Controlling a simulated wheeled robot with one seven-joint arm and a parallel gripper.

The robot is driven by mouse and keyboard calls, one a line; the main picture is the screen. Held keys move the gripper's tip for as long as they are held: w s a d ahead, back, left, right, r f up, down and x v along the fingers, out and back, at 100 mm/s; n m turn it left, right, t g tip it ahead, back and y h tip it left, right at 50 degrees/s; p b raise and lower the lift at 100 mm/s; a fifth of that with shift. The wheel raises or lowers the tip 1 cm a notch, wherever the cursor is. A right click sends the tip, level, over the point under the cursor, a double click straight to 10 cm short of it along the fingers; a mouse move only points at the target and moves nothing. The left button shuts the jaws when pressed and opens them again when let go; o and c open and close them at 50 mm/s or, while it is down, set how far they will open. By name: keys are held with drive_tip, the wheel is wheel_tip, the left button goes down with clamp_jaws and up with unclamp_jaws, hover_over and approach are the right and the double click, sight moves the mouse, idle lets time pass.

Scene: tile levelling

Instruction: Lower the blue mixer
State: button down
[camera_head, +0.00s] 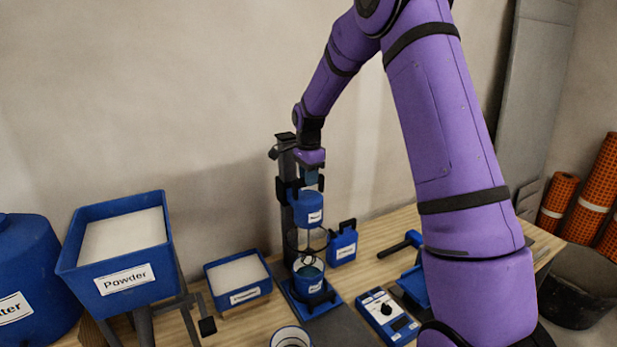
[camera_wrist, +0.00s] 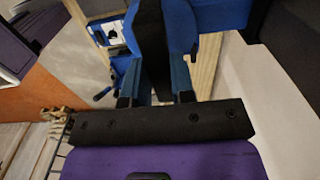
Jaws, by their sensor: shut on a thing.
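The blue mixer (camera_head: 308,207) is mounted on a dark upright stand (camera_head: 285,225) on the workbench. Its wire whisk hangs below the body, over or partly in a small blue bucket (camera_head: 309,284) on the stand's blue base (camera_head: 322,304); the whisk's exact depth is hard to tell. My gripper (camera_head: 312,178) reaches down from above and is shut on the top of the mixer. In the wrist view, blue and black mixer parts (camera_wrist: 182,30) fill the space beyond my gripper (camera_wrist: 157,98), hiding the contact in part.
A powder hopper (camera_head: 125,280) and a water tank (camera_head: 35,275) stand at left. A blue tray (camera_head: 240,294) of pale material, a blue jug (camera_head: 343,246) and a control box (camera_head: 387,316) surround the stand. A white-rimmed container (camera_head: 291,337) is in front. The wall is close behind.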

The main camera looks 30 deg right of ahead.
sight(309, 214)
wheel_tip(309, 214, down, 13)
drive_tip(key=shift+r, duration=0.1)
drive_tip(key=shift+s, duration=0.1)
drive_tip(key=c, duration=1)
unclamp_jaws()
drive_tip(key=shift+o, duration=0.2)
drive_tip(key=shift+f, duration=0.2)
wheel_tip(309, 214, up, 11)
drive_tip(key=shift+f, duration=0.1)
drive_tip(key=shift+r, duration=0.2)
